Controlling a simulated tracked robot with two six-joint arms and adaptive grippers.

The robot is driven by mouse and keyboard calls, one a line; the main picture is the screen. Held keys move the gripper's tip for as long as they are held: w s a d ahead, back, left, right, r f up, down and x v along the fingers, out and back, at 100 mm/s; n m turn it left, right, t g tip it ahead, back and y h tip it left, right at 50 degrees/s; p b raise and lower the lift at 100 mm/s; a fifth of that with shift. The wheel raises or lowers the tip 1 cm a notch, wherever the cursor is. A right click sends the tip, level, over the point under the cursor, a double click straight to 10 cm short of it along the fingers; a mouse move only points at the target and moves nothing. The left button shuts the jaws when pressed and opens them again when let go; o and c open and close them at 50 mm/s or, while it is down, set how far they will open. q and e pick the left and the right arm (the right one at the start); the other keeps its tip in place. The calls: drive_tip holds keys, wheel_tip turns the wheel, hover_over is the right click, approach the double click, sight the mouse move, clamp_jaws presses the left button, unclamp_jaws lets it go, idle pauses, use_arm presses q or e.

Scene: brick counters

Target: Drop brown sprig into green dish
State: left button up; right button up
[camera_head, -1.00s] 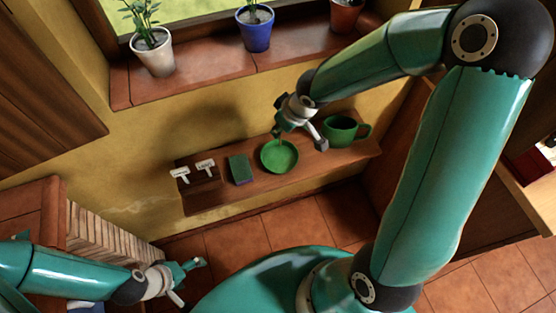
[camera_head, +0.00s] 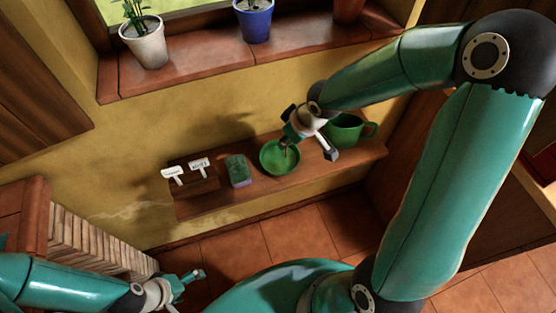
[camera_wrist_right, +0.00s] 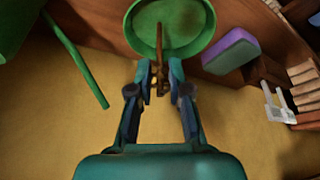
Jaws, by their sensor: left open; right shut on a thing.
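The green dish (camera_head: 270,160) stands on the wooden shelf, between a sponge and a green mug. It also shows at the top of the right wrist view (camera_wrist_right: 202,42). My right gripper (camera_head: 295,138) is just above the dish's back right side. In the wrist view its fingers (camera_wrist_right: 160,82) are shut on the thin brown sprig (camera_wrist_right: 160,48), whose far end reaches over the dish. I cannot tell whether the sprig touches the dish. My left gripper (camera_head: 188,283) is open and empty, low at the left, away from the shelf.
The green mug (camera_head: 343,128) stands right of the dish. A green and purple sponge (camera_head: 238,171) and a wooden block with white labels (camera_head: 192,184) stand left of it. Potted plants (camera_head: 146,45) line the sill above. The wooden shelf (camera_head: 315,168) has bare room at its front.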

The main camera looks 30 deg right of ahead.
drive_tip(key=shift+f, duration=0.1)
drive_tip(key=o, duration=0.8)
drive_tip(key=shift+o, duration=0.2)
drive_tip(key=v, duration=1.2)
drive_tip(key=shift+f, duration=0.1)
